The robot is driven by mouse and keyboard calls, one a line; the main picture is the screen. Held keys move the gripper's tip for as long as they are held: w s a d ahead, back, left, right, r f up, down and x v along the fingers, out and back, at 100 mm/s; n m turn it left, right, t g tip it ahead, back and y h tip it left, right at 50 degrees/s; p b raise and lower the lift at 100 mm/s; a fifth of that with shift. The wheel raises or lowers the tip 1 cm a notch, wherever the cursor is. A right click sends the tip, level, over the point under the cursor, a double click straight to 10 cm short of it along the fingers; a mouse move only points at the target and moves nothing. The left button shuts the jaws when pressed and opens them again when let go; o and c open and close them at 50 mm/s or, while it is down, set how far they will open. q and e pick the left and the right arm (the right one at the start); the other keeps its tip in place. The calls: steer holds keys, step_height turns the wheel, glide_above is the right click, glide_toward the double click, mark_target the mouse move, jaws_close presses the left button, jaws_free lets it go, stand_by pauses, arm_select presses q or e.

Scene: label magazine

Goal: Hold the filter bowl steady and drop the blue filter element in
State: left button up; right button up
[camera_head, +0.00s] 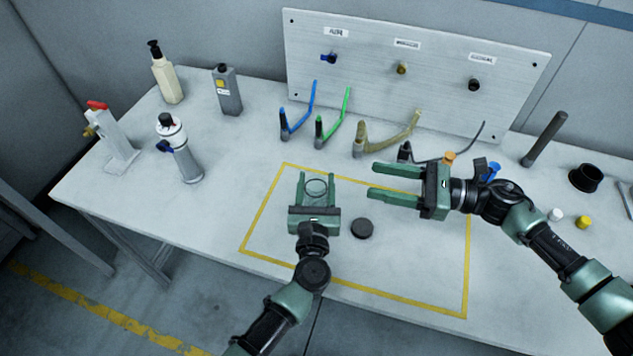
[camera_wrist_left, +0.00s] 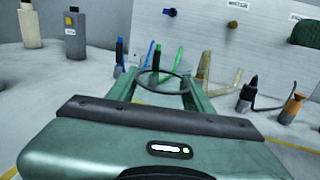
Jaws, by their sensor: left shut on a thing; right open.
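The filter bowl (camera_head: 316,187) shows as a clear, round-rimmed vessel within the yellow-outlined area. My left gripper (camera_head: 316,184) is shut on it, one finger on each side. In the left wrist view the bowl's dark rim (camera_wrist_left: 164,84) sits between the fingers; its inside looks empty, though its lower part is hidden. My right gripper (camera_head: 373,181) is open and empty, to the right of the bowl, fingers pointing left. A small blue piece (camera_head: 491,172) shows behind my right wrist, partly hidden; I cannot tell whether it is the filter element.
A dark round cap (camera_head: 362,228) lies right of my left gripper. Blue (camera_head: 300,125), green (camera_head: 332,118) and tan (camera_head: 388,133) hoses stand behind, before an upright panel (camera_head: 400,55). An orange-topped piece (camera_head: 449,157) is near my right wrist. Bottles stand at the left.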

arm_select(q)
steer(key=o, duration=1.5)
steer(key=shift+o, duration=0.2)
steer(key=s, duration=1.2)
steer(key=shift+a, duration=0.35)
